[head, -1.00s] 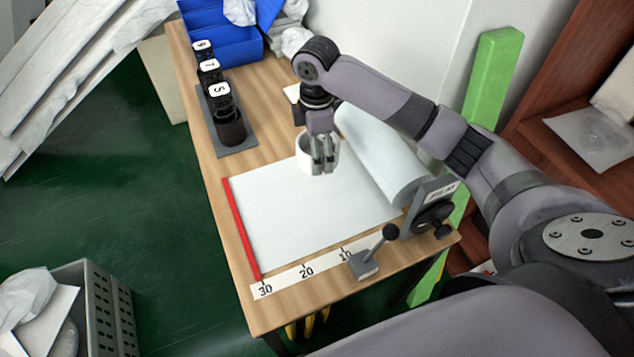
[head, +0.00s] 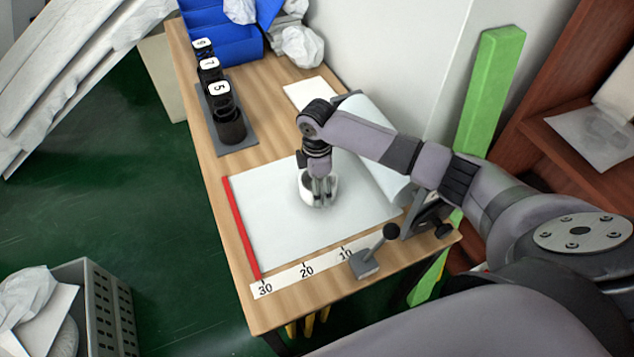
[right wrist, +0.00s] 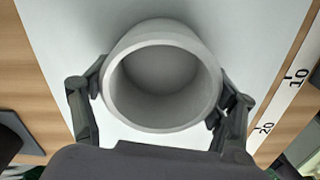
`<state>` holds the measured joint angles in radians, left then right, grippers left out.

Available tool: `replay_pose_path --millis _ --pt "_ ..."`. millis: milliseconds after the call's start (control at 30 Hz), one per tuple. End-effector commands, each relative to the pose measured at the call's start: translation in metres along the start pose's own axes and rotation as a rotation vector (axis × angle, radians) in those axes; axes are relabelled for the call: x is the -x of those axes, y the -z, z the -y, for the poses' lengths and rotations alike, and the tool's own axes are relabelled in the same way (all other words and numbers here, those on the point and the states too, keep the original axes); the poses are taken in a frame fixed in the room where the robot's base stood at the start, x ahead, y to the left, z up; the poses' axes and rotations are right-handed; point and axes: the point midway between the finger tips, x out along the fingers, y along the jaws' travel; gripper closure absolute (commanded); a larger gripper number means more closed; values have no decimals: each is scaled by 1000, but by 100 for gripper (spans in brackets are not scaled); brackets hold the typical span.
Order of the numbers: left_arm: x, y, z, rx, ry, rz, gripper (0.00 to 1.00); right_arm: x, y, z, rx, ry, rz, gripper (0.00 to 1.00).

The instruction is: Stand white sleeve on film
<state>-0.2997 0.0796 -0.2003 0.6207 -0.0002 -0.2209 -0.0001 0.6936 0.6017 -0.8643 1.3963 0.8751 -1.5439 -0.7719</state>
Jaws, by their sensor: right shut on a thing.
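The white sleeve (head: 306,188) is a short round cup-like piece, upright over the white film sheet (head: 265,215) on the wooden table. My right gripper (head: 322,200) reaches down from above and is shut on the sleeve. In the right wrist view the sleeve (right wrist: 162,115) shows its open round mouth, with a gripper finger on either side of it. The film (right wrist: 75,40) lies below it. I cannot tell for sure whether the sleeve's base touches the film. My left gripper is not in view.
A red strip (head: 241,228) edges the film on the left, and a number scale (head: 308,272) runs along the front. The film roll (head: 385,150) lies at the right. Black numbered cylinders (head: 229,122) stand at the back left, near blue bins (head: 222,40). The film's left half is clear.

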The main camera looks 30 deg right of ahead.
Motion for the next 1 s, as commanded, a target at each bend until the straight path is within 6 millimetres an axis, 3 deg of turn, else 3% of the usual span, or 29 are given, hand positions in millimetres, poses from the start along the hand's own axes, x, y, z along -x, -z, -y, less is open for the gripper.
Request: replay_pose_path --millis 200,233,500,867,1000 --pt "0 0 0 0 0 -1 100 -3 0 0 -1 1 0 48" --pt "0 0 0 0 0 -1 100 -3 0 0 -1 0 0 20" --pt "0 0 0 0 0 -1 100 -2 0 0 -1 0 0 2" --pt "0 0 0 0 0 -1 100 -2 0 0 -1 0 0 0" --pt "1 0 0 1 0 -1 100 10 0 -1 0 -3 -3 0"
